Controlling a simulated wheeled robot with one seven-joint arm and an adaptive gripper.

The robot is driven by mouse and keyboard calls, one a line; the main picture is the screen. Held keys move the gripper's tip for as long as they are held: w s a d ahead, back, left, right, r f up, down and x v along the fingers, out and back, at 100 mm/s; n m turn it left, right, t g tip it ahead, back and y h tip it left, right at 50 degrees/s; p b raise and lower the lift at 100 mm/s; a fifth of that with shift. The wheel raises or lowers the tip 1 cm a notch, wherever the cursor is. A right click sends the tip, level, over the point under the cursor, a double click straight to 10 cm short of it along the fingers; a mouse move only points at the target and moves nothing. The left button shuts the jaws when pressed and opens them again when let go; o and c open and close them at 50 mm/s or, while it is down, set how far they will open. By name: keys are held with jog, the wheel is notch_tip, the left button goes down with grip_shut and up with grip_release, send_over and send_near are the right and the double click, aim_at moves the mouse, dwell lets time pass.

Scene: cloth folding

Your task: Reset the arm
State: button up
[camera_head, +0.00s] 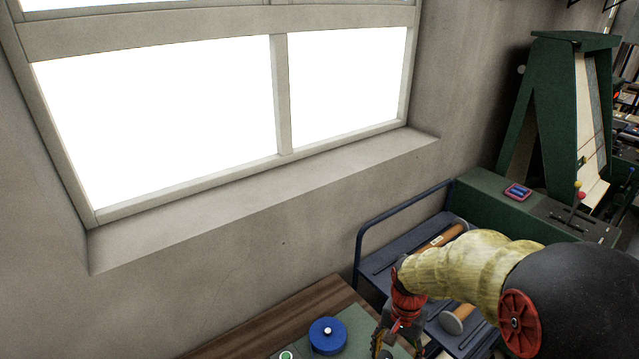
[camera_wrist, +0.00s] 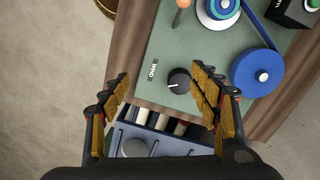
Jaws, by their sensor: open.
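My gripper (camera_wrist: 160,105) is open and empty in the wrist view, its two padded fingers spread wide on either side. It hangs above a blue cart and the near edge of a wooden table. In the head view my gripper (camera_head: 398,338) is at the bottom, right of a blue round spool, and is partly cut off by the frame edge. My arm comes in from the right. No cloth shows in either view.
The wooden table (camera_head: 276,318) carries a green panel with a blue spool (camera_head: 328,335) and a black knob (camera_wrist: 179,80). A green arcade-like cabinet (camera_head: 555,110) stands at right. A wall with a window is behind.

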jog(key=s+r+n+t+b, duration=0.4)
jog(key=s+r+n+t, duration=0.2)
jog(key=s+r, duration=0.9)
notch_tip(320, 180, up, 5)
jog(key=shift+s+f+n+t+b, duration=0.2)
jog(key=shift+n+t+b, duration=0.1)
jog(key=shift+n+b, duration=0.1)
